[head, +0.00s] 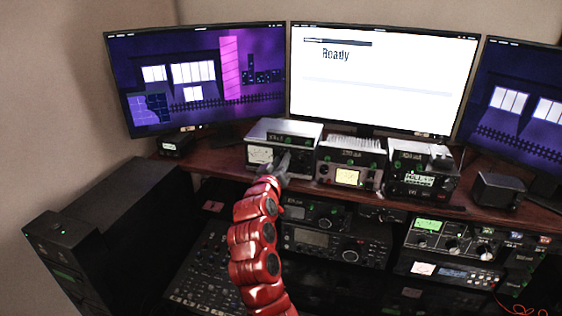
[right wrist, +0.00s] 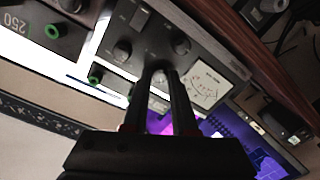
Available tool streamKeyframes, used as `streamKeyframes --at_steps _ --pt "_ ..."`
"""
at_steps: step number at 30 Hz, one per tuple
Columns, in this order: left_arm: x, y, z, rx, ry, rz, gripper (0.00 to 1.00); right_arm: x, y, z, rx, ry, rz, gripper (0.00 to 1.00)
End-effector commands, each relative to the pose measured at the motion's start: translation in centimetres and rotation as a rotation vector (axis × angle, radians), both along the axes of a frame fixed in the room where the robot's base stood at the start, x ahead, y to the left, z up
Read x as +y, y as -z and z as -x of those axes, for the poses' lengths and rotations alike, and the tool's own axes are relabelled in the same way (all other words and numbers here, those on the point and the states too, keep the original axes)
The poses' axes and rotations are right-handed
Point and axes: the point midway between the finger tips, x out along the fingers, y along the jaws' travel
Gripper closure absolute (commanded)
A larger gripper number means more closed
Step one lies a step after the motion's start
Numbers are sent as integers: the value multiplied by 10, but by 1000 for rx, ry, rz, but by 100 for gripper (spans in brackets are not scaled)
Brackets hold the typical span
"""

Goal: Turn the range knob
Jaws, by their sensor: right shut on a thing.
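The left tuner box (head: 293,129) stands on the desk shelf, with a pale meter (head: 259,155) at the left of its front panel. My right gripper (head: 283,162) reaches up to this panel, right of the meter. In the right wrist view, my right gripper (right wrist: 160,76) is shut on a small knob, mostly hidden between the fingers, near the meter (right wrist: 207,86). Two free dark knobs, one (right wrist: 180,44) and another (right wrist: 121,50), sit close by on the same panel. I cannot read which knob is labelled range. My left gripper is not in view.
A middle box with a lit meter (head: 347,177) and a right box (head: 420,176) stand close beside the tuner. Monitors, including a white one reading "Ready" (head: 381,80), stand behind. A black speaker (head: 497,190) is at the right. Rack gear fills the space below the shelf.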

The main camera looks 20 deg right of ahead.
Motion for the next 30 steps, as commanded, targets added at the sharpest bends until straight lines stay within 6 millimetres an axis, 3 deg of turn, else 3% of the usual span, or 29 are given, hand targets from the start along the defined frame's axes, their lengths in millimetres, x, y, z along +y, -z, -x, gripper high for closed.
streamKeyframes --at_steps 13,14,18,30 --pt "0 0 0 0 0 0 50 1 1 0 7 -2 7 100" --pt "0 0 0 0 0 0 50 1 1 0 6 -1 8 69" --pt "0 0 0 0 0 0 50 0 0 0 6 -1 8 44" --pt "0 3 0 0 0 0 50 5 1 6 4 0 7 44"
